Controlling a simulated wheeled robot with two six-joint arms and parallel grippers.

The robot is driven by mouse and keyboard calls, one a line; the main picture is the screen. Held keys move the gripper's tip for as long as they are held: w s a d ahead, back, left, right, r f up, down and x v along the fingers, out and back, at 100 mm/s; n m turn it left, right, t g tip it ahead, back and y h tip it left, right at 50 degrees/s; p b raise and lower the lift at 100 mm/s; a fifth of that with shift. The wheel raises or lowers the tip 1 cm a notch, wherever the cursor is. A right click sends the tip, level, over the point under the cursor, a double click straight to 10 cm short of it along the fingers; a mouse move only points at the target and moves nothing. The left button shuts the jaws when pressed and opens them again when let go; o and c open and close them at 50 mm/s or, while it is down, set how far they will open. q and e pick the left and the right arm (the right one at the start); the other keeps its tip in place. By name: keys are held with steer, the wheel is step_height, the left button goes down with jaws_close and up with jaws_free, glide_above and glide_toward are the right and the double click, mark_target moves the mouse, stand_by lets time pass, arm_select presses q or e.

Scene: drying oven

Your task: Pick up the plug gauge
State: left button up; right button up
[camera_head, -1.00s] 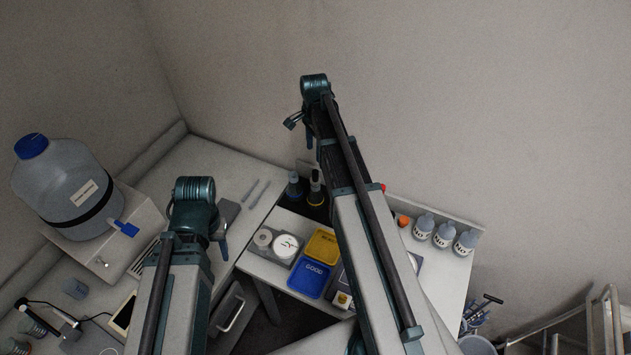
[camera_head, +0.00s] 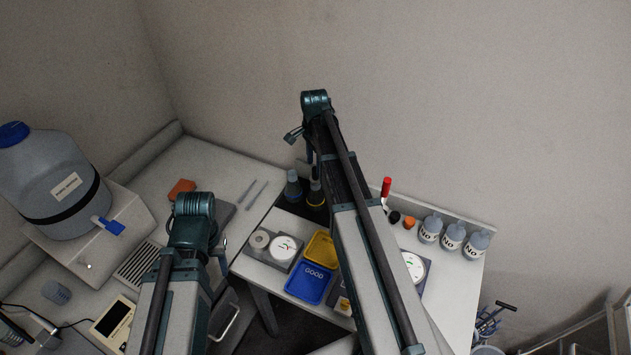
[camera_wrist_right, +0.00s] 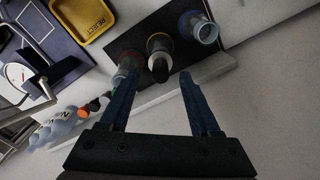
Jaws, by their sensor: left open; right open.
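No object can be told for certain as the plug gauge. On a black mat stand several small upright items with coloured collars: one with a blue ring (camera_wrist_right: 205,32), one with a yellow ring and dark top (camera_wrist_right: 159,58), and one beside the left finger (camera_wrist_right: 127,70). In the head view, a blue-collared one (camera_head: 293,186) and a yellow-collared one (camera_head: 315,193) show. My right gripper (camera_wrist_right: 160,74) is open and empty; the dark top appears between its fingertips, with depth unclear. My left gripper (camera_head: 221,257) is open, low over the left side, partly hidden by its arm.
A yellow REJECT tray (camera_wrist_right: 107,26) and blue GOOD tray (camera_head: 306,295) lie near the mat. Several labelled bottles (camera_head: 452,237) and a red-handled item (camera_head: 386,187) stand along the back edge. A large water jug (camera_head: 50,165) stands at left. Two thin rods (camera_head: 251,193) lie on the left counter.

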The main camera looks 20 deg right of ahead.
mark_target(315, 168)
step_height(315, 168, down, 5)
steer(key=b, duration=0.4)
steer(key=shift+d+r, duration=0.15)
steer(key=shift+r, duration=0.15)
jaws_close()
